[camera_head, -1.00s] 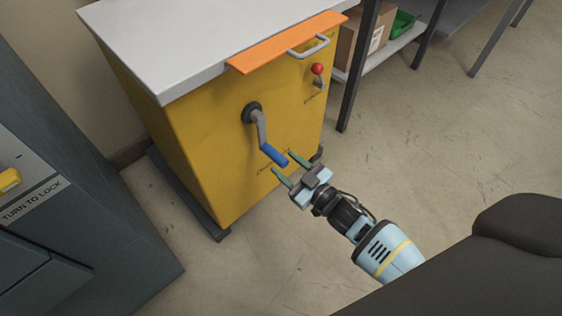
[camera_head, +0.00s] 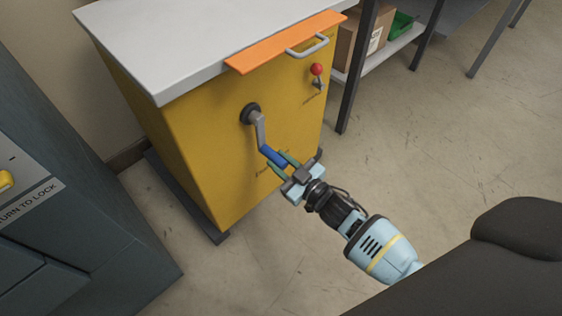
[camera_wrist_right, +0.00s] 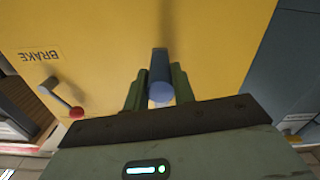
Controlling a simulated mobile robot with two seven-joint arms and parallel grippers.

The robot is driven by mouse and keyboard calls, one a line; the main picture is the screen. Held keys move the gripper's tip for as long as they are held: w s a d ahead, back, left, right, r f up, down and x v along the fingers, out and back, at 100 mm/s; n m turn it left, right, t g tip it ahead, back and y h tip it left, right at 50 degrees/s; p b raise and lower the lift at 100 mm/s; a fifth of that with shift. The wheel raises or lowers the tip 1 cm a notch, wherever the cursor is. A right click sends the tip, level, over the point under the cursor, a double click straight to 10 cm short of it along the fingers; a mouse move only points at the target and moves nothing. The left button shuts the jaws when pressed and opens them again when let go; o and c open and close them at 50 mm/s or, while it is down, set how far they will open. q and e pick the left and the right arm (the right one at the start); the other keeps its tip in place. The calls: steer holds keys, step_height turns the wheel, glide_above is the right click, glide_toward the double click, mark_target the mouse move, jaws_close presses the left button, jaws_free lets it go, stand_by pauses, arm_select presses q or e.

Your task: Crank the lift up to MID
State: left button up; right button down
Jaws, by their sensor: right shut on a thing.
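The lift is a yellow cabinet (camera_head: 200,155) with a white top (camera_head: 190,35) and an orange flap (camera_head: 285,43) along its upper edge. A grey crank (camera_head: 257,128) comes out of its front face and hangs down, ending in a blue handle (camera_head: 271,156). My right gripper (camera_head: 283,164) is shut on the blue handle, with a green finger on each side of it. In the right wrist view the handle (camera_wrist_right: 160,88) sits between the two fingers (camera_wrist_right: 158,90). My left gripper is not in view. No MID mark is readable.
A red-knobbed lever (camera_head: 317,70) is on the lift's front; the wrist view shows the label BRAKE (camera_wrist_right: 40,55) beside it. A grey cabinet (camera_head: 80,220) stands at the left. A shelf with a cardboard box (camera_head: 358,45) is behind right.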

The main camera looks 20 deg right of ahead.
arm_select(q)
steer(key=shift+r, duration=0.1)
arm_select(e)
steer(key=shift+a, duration=0.15)
